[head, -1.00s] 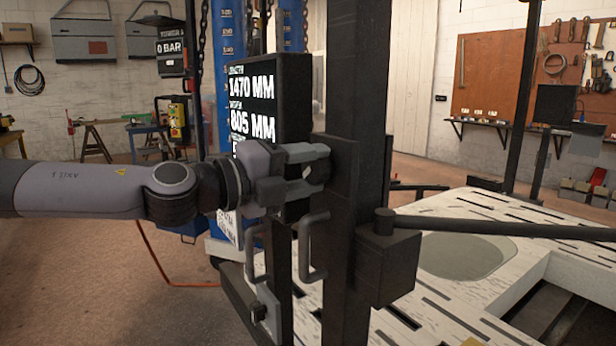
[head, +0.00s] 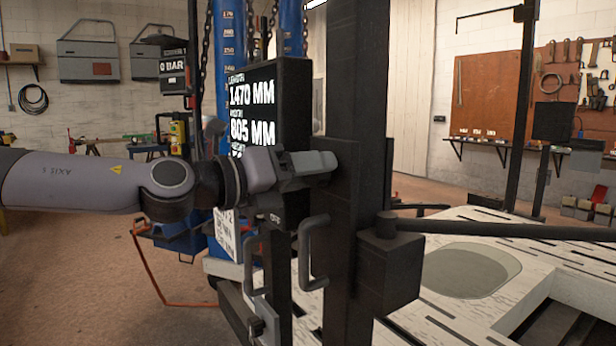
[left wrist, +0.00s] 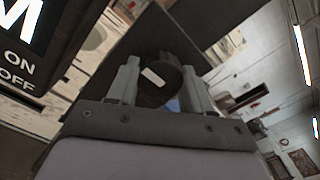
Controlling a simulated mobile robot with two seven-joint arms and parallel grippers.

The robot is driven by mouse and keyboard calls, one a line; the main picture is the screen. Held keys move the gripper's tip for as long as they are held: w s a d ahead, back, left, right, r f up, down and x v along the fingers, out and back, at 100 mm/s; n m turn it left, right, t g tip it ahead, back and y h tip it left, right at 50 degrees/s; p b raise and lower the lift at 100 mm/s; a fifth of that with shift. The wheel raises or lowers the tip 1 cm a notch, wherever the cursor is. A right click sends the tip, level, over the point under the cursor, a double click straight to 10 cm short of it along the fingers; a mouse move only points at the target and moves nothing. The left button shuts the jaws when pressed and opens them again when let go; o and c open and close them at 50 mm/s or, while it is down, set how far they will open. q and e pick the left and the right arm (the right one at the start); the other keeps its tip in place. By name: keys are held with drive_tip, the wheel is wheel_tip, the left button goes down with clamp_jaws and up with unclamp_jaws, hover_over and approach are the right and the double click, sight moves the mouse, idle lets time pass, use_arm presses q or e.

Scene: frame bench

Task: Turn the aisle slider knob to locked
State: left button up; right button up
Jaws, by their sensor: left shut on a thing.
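The slider knob (left wrist: 158,78) is a dark round knob with a short white mark on its face, seen in the left wrist view. My left gripper (left wrist: 160,84) has one finger on each side of it and is shut on it. In the head view my left gripper (head: 322,164) reaches in from the left, its fingers ending at a dark block on the black upright post (head: 352,230). There the fingers hide the knob. No locked or unlocked label can be read. My right gripper is not in view.
A black display panel (head: 290,100) with white figures stands behind my left wrist. Two grey handles (head: 315,255) stick out below the gripper. A dark bar (head: 500,228) runs right from the post, over a pale slotted bench top (head: 440,310).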

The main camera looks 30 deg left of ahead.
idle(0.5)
use_arm(q)
drive_tip(key=o, duration=1)
drive_tip(key=shift+o, duration=0.2)
drive_tip(key=shift+s+a, duration=0.1)
drive_tip(key=v, duration=0.6)
drive_tip(key=shift+s+b, duration=0.35)
drive_tip(key=shift+b, duration=0.1)
drive_tip(key=shift+a, duration=0.15)
drive_tip(key=shift+s, duration=0.1)
